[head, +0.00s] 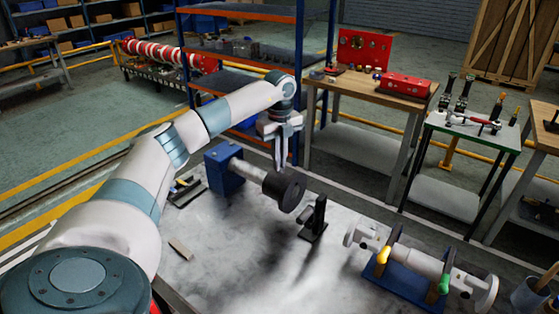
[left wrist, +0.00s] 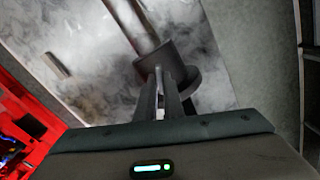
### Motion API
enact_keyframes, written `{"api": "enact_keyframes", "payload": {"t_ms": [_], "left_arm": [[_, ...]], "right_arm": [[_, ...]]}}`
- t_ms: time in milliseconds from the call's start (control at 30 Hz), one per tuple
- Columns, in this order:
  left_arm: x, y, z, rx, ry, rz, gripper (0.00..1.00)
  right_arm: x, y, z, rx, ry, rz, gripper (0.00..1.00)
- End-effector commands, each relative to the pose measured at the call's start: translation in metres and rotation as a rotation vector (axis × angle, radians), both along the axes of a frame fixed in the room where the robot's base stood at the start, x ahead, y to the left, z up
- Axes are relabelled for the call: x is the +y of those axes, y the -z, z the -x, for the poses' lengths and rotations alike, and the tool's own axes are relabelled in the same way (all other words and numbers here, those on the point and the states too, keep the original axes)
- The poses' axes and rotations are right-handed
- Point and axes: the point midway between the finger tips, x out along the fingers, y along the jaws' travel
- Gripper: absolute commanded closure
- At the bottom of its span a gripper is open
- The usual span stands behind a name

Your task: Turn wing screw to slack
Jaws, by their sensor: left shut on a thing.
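My left gripper (head: 281,166) points straight down at the rim of a black round disc (head: 286,191) on the end of a grey shaft (head: 250,174). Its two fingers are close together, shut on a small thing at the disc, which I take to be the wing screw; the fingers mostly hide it. In the left wrist view the fingers (left wrist: 169,88) reach to the dark disc (left wrist: 188,88), with the shaft running away behind it. The shaft comes out of a blue block (head: 224,170) on the bench. My right gripper is not in view.
A black upright stand (head: 316,216) is close to the right of the disc. A grey cylindrical part (head: 425,262) lies on a blue cradle (head: 400,280) at right. A small flat bar (head: 180,248) lies at left. The grey bench top (head: 240,270) in front is clear.

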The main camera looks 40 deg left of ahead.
Motion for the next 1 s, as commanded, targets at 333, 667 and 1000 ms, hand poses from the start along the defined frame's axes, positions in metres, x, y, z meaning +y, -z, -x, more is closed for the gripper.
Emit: {"api": "enact_keyframes", "payload": {"t_ms": [333,667,1000], "left_arm": [[0.0011,-0.0026,-0.0013,-0.007,-0.104,-0.001,1.0],[0.0012,-0.0027,-0.0014,-0.007,-0.108,-0.001,1.0],[0.0006,-0.0012,-0.0006,-0.003,-0.106,-0.001,0.73]], "right_arm": [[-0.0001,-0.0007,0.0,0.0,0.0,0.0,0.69],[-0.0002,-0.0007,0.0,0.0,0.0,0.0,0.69],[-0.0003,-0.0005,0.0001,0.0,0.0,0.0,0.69]]}}
